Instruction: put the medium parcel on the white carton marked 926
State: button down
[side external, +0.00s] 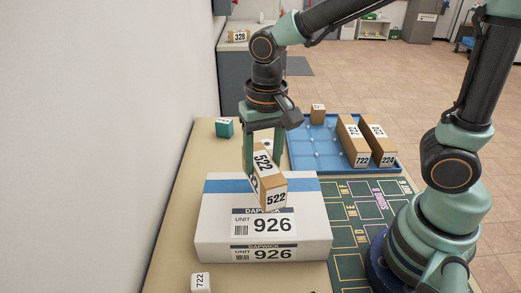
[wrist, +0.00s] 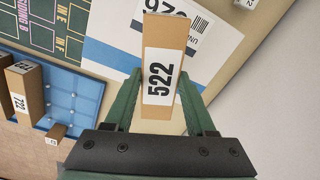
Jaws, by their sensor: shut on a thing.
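The medium parcel (side external: 268,180) is a brown box marked 522, and my gripper (side external: 264,150) is shut on it. In the wrist view the parcel (wrist: 161,68) sits between the two green fingers of my gripper (wrist: 163,112). The white carton marked 926 (side external: 310,212) has a blue stripe and lies on the table under the parcel. The carton also shows in the wrist view (wrist: 112,45), beyond the parcel. I cannot tell whether the parcel's underside touches the carton's top.
A teal box (side external: 224,127) stands at the back left. A small white 722 box (side external: 201,282) is in front. A green mat (side external: 345,215) lies right.

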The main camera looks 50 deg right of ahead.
jog(key=shift+f, duration=2.25)
jog(key=shift+f, duration=0.1)
jog(key=shift+c, duration=1.1)
grip_release()
